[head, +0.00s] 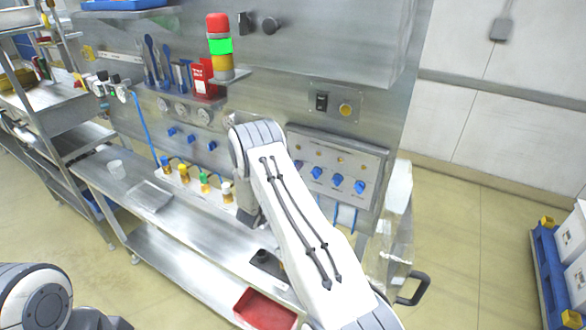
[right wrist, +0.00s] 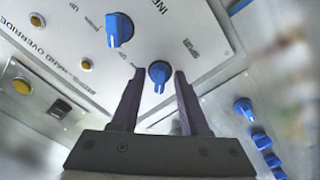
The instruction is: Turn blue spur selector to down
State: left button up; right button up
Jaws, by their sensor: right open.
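The blue spur selector (right wrist: 159,72) is a round knob on a pale panel, with the word SPUR printed near it. In the right wrist view its pointer ridge faces the bottom of the picture, towards my palm. My right gripper (right wrist: 159,75) is open, one finger on each side of the knob. Gaps show between the fingers and the knob; contact cannot be told. In the head view the spur selector (head: 298,164) appears at the panel's left end beside my right arm, which hides the fingertips. My left gripper is out of view.
Another blue knob (right wrist: 119,29) sits close by on the same panel. Several blue knobs (right wrist: 243,107) are on the adjacent surface at right. A signal tower (head: 220,48) stands above the bench. A red bin (head: 264,310) lies on the lower shelf.

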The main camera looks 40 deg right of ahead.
jog(key=shift+c, duration=0.3)
grip_shut()
jog(key=shift+m+b, duration=9)
jog(key=shift+b, duration=4.25)
jog(key=shift+o, duration=0.3)
grip_release()
